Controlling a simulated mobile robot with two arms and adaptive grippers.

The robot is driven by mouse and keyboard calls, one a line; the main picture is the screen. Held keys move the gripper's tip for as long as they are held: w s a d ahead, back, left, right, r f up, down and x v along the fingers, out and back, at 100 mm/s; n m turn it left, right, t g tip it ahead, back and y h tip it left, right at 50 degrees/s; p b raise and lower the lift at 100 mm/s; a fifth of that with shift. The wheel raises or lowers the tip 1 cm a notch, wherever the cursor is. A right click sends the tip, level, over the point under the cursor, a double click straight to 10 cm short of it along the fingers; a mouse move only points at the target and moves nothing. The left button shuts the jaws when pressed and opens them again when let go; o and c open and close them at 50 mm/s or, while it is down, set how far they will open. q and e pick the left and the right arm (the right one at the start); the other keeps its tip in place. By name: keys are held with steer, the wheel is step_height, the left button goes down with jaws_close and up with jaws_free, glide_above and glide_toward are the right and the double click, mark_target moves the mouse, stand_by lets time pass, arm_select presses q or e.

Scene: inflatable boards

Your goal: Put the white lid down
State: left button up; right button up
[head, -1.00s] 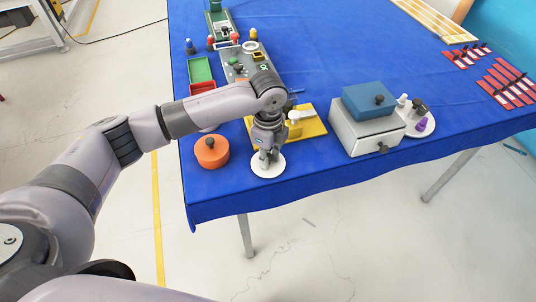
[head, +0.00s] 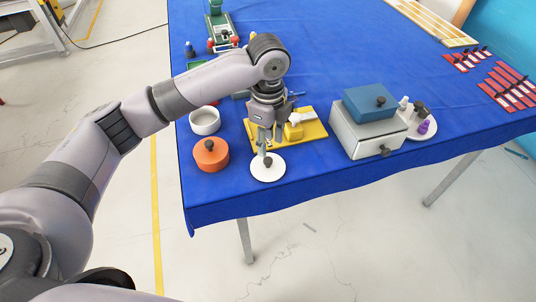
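The white lid (head: 267,172) lies flat on the blue cloth near the table's front edge, its dark knob pointing up. My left gripper (head: 266,146) is just above the lid, pointing down. Its fingers look apart, and the knob shows below them, seemingly free of them. A white round pot (head: 205,120) with an open top stands to the left, behind an orange lidded pot (head: 211,155). My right gripper is not in view.
A yellow board (head: 312,131) with a yellow block lies just behind the gripper. A white box (head: 366,138) with a blue top stands to the right, beside a plate (head: 430,130) of small items. Cloth between lid and box is clear.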

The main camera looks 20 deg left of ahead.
mark_target(268, 159)
arm_select(q)
steer(key=shift+r, duration=2.3)
